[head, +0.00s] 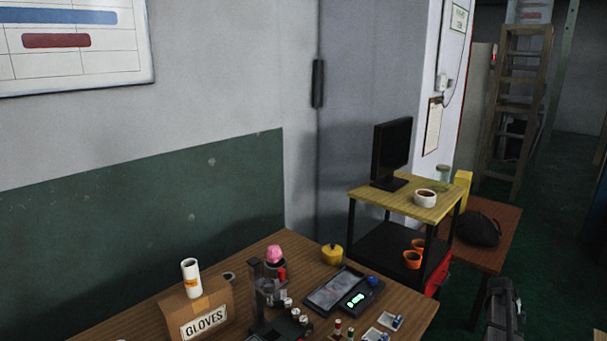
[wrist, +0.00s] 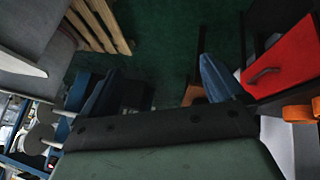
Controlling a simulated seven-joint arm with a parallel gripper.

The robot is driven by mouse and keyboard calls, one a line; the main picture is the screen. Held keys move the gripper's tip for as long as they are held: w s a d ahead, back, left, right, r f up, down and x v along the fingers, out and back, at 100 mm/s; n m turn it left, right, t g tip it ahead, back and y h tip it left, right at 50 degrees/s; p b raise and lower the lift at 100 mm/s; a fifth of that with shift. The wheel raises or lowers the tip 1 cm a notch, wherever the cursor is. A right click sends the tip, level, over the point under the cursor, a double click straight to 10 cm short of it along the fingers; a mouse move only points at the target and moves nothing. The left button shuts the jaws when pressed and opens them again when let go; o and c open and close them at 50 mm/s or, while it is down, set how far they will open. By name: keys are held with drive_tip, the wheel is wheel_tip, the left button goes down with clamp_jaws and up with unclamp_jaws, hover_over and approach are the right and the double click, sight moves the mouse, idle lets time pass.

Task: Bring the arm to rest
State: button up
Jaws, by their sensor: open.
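My gripper (wrist: 155,85) shows in the wrist view, with its two blue-tipped fingers spread wide apart. Nothing is held between them; the dark green floor shows through the gap. The gripper is clear of the table as far as the wrist view shows. In the head view I cannot make out my gripper, so its place relative to the table (head: 215,283) cannot be told there.
The table holds a gloves box (head: 205,310), a white roll (head: 191,278), a black tray (head: 343,290) and small items. A cart (head: 405,196) carries a monitor (head: 392,150) and orange cups (head: 412,259). In the wrist view a red drawer front (wrist: 285,50) is at right.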

drive_tip(key=s+f+n, duration=0.2)
drive_tip(key=s+f, duration=0.4)
drive_tip(key=f, duration=0.3)
drive_tip(key=s+a+f+n+g+y, duration=0.1)
drive_tip(key=s+a+f, duration=0.4)
drive_tip(key=a, duration=0.5)
drive_tip(key=s+a+f+g+y, duration=0.1)
drive_tip(key=s+a+f+y, duration=0.1)
drive_tip(key=a+f, duration=0.6)
drive_tip(key=s+a+f+n+g+y, duration=0.1)
drive_tip(key=s+a+f, duration=0.3)
drive_tip(key=a, duration=0.9)
drive_tip(key=s+a+f+n+g+y, duration=0.1)
drive_tip(key=s+a+f+g, duration=0.1)
drive_tip(key=s+a, duration=1)
drive_tip(key=s+a+f+n+g+y, duration=0.1)
drive_tip(key=s+a+g, duration=0.3)
drive_tip(key=s+a, duration=0.8)
drive_tip(key=s+f+n, duration=0.1)
drive_tip(key=s, duration=0.5)
drive_tip(key=shift+a+f, duration=0.15)
drive_tip(key=shift+f, duration=0.1)
